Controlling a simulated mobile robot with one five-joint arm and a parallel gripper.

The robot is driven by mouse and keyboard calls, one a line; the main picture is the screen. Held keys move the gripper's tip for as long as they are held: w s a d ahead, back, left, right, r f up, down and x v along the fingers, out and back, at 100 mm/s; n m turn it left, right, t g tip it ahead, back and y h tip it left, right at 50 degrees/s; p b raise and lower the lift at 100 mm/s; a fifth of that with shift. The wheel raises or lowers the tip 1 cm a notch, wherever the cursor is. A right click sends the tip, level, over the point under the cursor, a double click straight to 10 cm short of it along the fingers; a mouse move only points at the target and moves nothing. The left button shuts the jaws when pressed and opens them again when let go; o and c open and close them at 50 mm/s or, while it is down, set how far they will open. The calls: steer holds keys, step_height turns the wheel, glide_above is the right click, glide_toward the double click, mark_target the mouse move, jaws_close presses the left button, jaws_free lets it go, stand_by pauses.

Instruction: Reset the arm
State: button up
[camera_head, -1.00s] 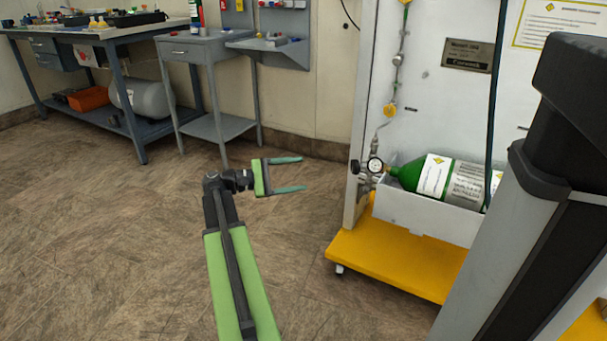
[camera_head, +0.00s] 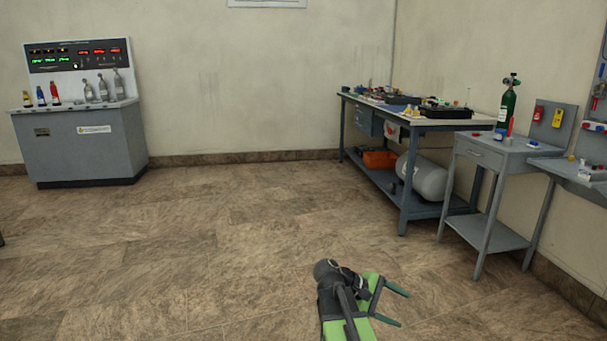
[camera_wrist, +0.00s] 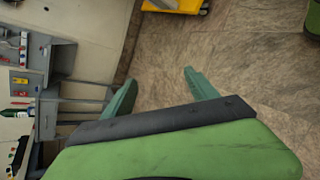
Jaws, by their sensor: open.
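My gripper (camera_head: 398,305) is at the bottom of the head view, low in front of my body, with its fingers pointing right. Its two green fingers are apart and nothing is between them. In the wrist view my gripper (camera_wrist: 163,88) also shows open and empty, with bare floor beyond the fingers. My green and black arm bends just behind it. No object touches the gripper.
A grey console (camera_head: 85,140) with lit displays stands at the far left. A cluttered workbench (camera_head: 425,122) and a small grey table (camera_head: 500,148) with a green cylinder (camera_head: 507,108) stand at the right. The middle floor (camera_head: 220,230) is clear.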

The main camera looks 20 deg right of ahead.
steer(key=w+a+f+m+t+y+p, duration=0.15)
steer(key=a+y, duration=0.25)
steer(key=a, duration=0.7)
steer(key=a+f+m+t+y, duration=0.1)
steer(key=a+f+y, duration=0.2)
steer(key=a, duration=0.8)
steer(key=w+a+f+m+t+y+p, duration=0.15)
steer(key=a+y, duration=0.25)
steer(key=a, duration=0.6)
step_height(320, 180, up, 37)
steer(key=p, duration=3.7)
steer(key=shift+s+p, duration=0.3)
steer(key=shift+p, duration=0.05)
steer(key=shift+a, duration=0.1)
